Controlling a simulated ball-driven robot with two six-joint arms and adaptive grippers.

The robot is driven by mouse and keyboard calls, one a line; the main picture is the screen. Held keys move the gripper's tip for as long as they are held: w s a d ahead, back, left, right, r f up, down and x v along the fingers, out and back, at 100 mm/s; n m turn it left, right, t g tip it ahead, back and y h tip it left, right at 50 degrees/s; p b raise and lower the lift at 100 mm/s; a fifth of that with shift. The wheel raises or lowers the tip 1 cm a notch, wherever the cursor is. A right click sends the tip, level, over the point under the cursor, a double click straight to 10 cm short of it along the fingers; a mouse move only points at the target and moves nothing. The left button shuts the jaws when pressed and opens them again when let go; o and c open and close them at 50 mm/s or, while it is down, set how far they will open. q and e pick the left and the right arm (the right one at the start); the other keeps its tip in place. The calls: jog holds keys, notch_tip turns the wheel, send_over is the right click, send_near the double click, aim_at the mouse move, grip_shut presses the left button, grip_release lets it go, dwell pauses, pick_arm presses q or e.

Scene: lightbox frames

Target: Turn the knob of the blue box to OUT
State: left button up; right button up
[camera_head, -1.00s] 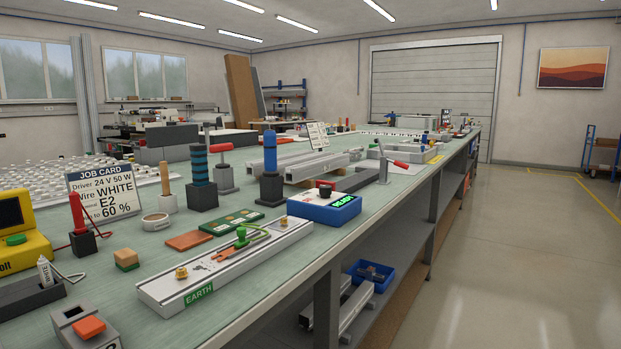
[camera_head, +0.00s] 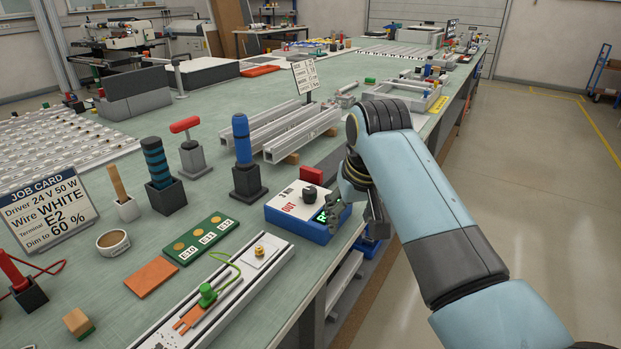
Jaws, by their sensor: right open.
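The blue box (camera_head: 293,231) sits near the bench's front edge. Its white top carries a dark round knob (camera_head: 309,194), red OUT lettering on the near left, and a green lit display partly hidden by my gripper. A red block (camera_head: 311,175) shows at its back edge. My right gripper (camera_head: 350,222) is open and empty, at the right side of the box beside the display, with its fingers pointing down. I cannot tell whether it touches the box. The knob's pointing direction is too small to read. My left gripper is not in view.
Left of the box stands a blue-handled tool in a black block (camera_head: 248,181). Aluminium profiles (camera_head: 300,132) lie behind.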

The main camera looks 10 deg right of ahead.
send_near(310, 190)
jog(key=x, duration=0.9)
jog(key=shift+b, duration=0.3)
grip_shut()
